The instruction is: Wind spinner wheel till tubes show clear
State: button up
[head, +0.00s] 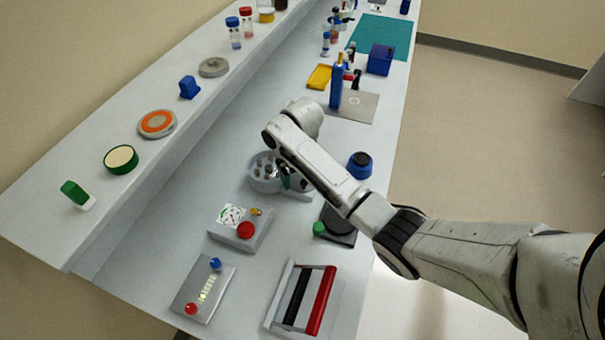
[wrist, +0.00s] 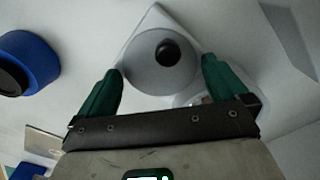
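The spinner (head: 258,184) is a round pale-grey bowl on the bench in the head view, with several small tubes (head: 262,166) in it. How clear the tubes are is too small to tell. In the wrist view a round grey wheel (wrist: 146,72) with a black knob (wrist: 167,53) sits on a pale base. My gripper (wrist: 160,82) is open, with its green fingers apart on either side of the wheel's near part. I cannot tell whether either finger touches it. In the head view my arm and gripper (head: 292,181) cover part of the spinner.
A blue round container (head: 360,166) stands right of the spinner and shows in the wrist view (wrist: 38,62). A box with a red button (head: 245,230), a dark plate with a green knob (head: 335,224) and a red-and-black rack (head: 301,297) stand nearer. A raised shelf (head: 108,205) runs along the left.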

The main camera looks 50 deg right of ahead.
notch_tip(320, 180, up, 11)
dwell(0.8)
jog(key=shift+f, duration=0.1)
dwell(0.4)
